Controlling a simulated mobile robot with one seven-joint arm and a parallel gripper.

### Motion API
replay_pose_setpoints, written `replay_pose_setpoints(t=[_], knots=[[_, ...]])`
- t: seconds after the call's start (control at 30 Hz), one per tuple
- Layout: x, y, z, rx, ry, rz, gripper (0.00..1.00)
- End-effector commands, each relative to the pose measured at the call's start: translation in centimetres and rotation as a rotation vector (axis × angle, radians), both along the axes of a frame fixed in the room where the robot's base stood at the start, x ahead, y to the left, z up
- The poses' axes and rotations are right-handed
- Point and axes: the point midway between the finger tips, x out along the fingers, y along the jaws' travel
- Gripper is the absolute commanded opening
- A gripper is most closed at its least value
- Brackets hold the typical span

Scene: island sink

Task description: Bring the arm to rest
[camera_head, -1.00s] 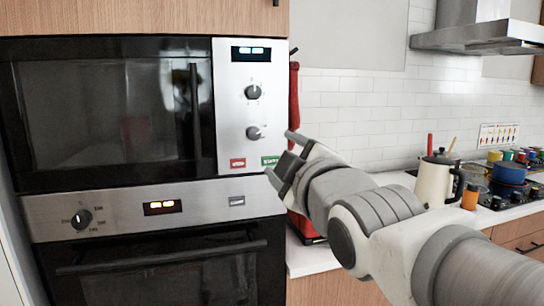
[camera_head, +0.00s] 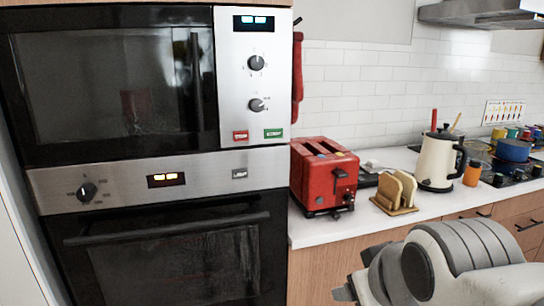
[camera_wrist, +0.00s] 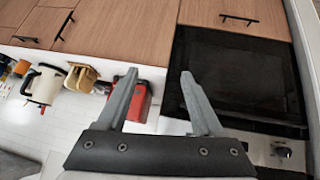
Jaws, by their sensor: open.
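My gripper (camera_wrist: 155,95) is open and empty in the wrist view, its two grey fingers spread apart. In the head view my arm reaches in from the lower right, below the counter edge, and the fingertips are not clearly visible there. The gripper is in front of the cabinet fronts, apart from the appliances, and nothing is between the fingers except the distant red toaster (camera_wrist: 142,105) seen partly behind the left finger.
The microwave (camera_head: 105,85) and oven (camera_head: 180,265) stand at left. The red toaster (camera_head: 322,180), toast rack (camera_head: 396,193), cream kettle (camera_head: 436,162) and orange jar (camera_head: 472,173) stand on the white counter (camera_head: 340,229). A blue pot (camera_head: 513,150) sits on the stove at right.

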Motion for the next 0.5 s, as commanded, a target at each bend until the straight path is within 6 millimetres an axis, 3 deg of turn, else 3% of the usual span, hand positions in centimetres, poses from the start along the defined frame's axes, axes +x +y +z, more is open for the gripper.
replay_pose_setpoints(t=[0.13, 0.2, 0.5], knots=[[-5.4, -1.2, -3.5, 0.127, 0.223, -0.219, 0.68], [-4.9, -1.1, -0.1, 0.119, 0.207, -0.202, 0.68], [-4.9, -1.1, 6.8, 0.117, 0.205, -0.197, 0.68]])
